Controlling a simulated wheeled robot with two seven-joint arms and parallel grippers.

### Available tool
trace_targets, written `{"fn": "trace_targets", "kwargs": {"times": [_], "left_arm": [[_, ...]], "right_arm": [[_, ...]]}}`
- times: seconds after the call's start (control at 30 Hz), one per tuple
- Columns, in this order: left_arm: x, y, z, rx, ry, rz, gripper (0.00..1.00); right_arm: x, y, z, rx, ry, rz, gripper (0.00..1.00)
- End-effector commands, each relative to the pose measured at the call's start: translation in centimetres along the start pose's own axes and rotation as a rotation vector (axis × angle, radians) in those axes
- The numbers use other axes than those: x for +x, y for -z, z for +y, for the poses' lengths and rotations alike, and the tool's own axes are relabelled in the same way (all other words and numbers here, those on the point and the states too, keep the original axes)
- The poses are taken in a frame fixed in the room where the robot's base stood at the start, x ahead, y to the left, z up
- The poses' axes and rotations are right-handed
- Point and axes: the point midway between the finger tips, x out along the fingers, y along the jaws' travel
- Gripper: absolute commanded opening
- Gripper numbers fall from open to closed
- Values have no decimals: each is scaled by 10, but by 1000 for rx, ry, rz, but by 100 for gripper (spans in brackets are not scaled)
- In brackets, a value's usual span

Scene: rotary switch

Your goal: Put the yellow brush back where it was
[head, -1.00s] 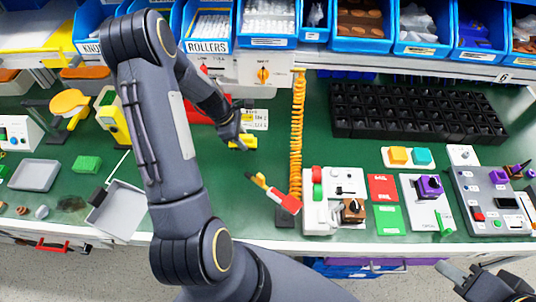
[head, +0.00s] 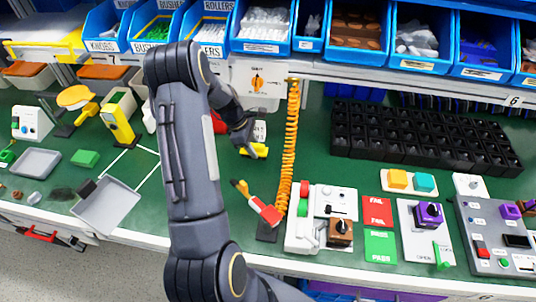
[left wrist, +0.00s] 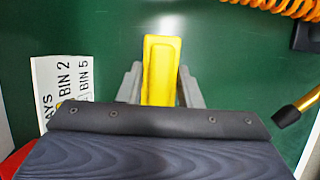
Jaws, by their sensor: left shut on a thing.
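A yellow brush (head: 258,151) is in my left gripper (head: 246,146), over the green work surface, left of the orange coiled cord. In the left wrist view the yellow brush (left wrist: 161,70) points away between the two grey fingers (left wrist: 161,88), which are shut on it. Only its smooth yellow body shows; I cannot see bristles. I cannot tell whether it touches the surface. My right gripper is not in the current views.
A white bin label card (left wrist: 64,85) lies left of the brush in the wrist view. The orange cord (head: 290,130) hangs to its right. A red-handled tool (head: 262,208) lies nearer the front. White outlines (head: 148,180) mark bare surface left of my arm.

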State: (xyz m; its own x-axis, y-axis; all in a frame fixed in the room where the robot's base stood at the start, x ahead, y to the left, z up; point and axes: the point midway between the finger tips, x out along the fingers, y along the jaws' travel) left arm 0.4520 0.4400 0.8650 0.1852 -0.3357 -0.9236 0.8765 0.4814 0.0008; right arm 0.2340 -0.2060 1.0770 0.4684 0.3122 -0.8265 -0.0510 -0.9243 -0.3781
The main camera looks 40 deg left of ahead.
Motion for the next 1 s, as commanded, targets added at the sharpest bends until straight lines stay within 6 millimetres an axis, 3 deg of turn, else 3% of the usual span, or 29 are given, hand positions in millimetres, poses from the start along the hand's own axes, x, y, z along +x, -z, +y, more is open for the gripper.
{"fn": "trace_targets", "kwargs": {"times": [0.1,0.3,0.6,0.97,1.0], "left_arm": [[10,-26,0,4,2,0,0],[18,-42,0,-2,0,0,0],[53,-29,0,-2,1,0,0],[54,-28,0,-2,0,0,0],[54,-28,0,-1,0,0,33]], "right_arm": [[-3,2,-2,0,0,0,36],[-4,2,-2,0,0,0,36],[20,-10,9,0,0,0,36],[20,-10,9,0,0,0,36],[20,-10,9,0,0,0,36]]}}
